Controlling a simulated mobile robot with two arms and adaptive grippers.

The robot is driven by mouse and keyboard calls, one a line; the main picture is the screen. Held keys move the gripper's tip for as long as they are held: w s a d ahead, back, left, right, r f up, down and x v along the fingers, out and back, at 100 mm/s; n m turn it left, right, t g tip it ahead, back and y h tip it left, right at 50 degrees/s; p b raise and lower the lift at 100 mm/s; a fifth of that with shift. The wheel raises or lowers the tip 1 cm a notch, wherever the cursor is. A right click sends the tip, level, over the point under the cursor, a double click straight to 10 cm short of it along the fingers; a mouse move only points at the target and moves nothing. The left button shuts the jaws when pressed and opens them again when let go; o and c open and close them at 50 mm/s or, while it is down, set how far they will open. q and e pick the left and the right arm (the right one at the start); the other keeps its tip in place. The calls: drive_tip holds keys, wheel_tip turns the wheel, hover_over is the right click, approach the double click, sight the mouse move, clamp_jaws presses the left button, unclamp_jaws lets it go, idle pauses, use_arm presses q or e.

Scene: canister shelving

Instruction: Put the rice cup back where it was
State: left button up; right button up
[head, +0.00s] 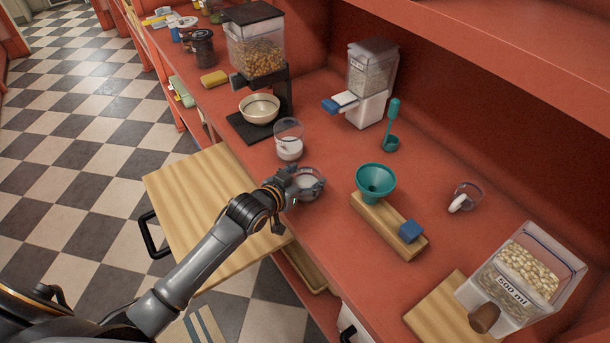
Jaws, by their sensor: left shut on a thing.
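My left gripper (292,188) is shut on a clear cup (314,184) with whitish contents, apparently the rice cup. The fingers cover the cup's left side. It is upright at the red counter's front part, and I cannot tell whether its base touches the counter. A second clear cup (289,142) with white contents stands just behind it. A dispenser (371,75) with pale grains and a blue lever stands further back. My right gripper is not in view.
A teal funnel (376,180) sits on a wooden stand with a blue block (411,231), right of the held cup. A small clear cup (466,196) and a tilted 500 ml container (520,270) are further right. A bowl (260,109) stands under another dispenser. An open wooden drawer (200,200) juts out.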

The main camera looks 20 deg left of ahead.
use_arm(q)
drive_tip(key=shift+f, duration=0.2)
drive_tip(key=o, duration=1)
drive_tip(key=shift+o, duration=1.2)
drive_tip(key=shift+r, duration=0.1)
